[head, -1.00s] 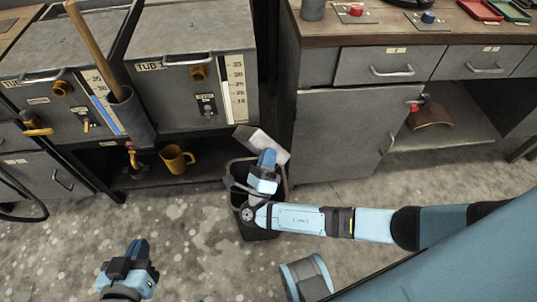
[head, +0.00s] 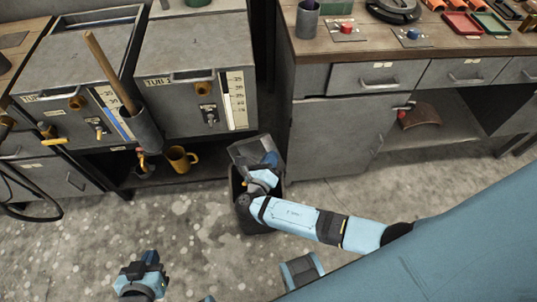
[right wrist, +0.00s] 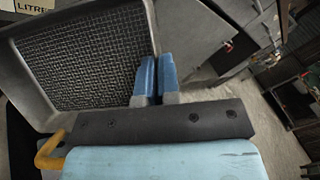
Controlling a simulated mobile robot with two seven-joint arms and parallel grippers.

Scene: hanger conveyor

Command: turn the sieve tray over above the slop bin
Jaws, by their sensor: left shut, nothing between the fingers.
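The sieve tray (head: 246,149), a grey tray with a wire mesh, is tilted steeply over the dark slop bin (head: 242,217) on the floor. In the right wrist view the mesh of the tray (right wrist: 85,65) faces the camera, and I see nothing lying on it. My right gripper (head: 269,161) is shut on the tray's rim; its blue fingers (right wrist: 156,78) pinch the edge in the right wrist view. The arm and tray hide part of the bin and its inside. My left gripper (head: 150,260) is shut and empty, low over the floor at the left.
A workbench (head: 345,140) with drawers stands to the right, close to the bin. The floor at left front is clear.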

